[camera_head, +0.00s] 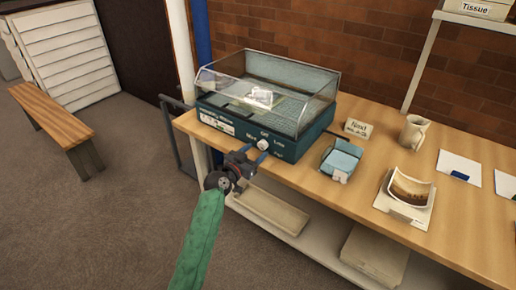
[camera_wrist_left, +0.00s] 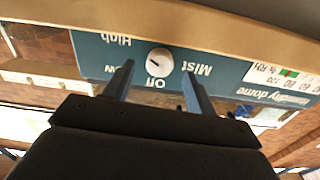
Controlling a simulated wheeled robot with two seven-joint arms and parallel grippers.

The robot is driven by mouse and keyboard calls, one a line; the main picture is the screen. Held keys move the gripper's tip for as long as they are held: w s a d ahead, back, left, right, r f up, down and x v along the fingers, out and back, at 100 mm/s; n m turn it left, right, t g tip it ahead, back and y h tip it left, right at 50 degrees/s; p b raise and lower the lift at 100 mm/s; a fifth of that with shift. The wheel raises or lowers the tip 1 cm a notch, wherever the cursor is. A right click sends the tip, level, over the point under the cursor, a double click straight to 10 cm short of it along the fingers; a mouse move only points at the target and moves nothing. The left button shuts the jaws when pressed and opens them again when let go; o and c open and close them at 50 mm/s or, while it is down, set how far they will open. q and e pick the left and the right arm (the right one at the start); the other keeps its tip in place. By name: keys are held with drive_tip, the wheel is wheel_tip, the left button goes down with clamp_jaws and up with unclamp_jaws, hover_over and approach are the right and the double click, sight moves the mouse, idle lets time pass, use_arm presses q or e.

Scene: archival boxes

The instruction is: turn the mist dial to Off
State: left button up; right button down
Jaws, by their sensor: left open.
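The mist dial (camera_head: 263,144) is a round white knob on the front of the teal humidity dome (camera_head: 291,151). In the left wrist view, which is upside down, the dial (camera_wrist_left: 160,61) sits among the labels Off, Low, High and Mist. A small dark mark shows on the dial's left side, away from Off; its exact setting is hard to tell. My left gripper (camera_head: 255,154) is open in front of the panel. In the wrist view its two fingers (camera_wrist_left: 158,72) appear either side of the dial with gaps; how near the tips are in depth is unclear. My right gripper is not in view.
The dome stands on a wooden bench (camera_head: 359,197) with a clear lid (camera_head: 305,90). Right of it are a blue tray (camera_head: 341,160), a small sign (camera_head: 358,128), a mug (camera_head: 413,131) and a curved brown sheet (camera_head: 410,188). Lower-shelf trays (camera_head: 268,211) lie below.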

use_arm(q)
drive_tip(key=shift+x, duration=1.1)
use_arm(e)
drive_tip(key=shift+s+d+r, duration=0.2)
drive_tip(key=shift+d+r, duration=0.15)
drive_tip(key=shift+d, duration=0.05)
use_arm(q)
drive_tip(key=c, duration=1)
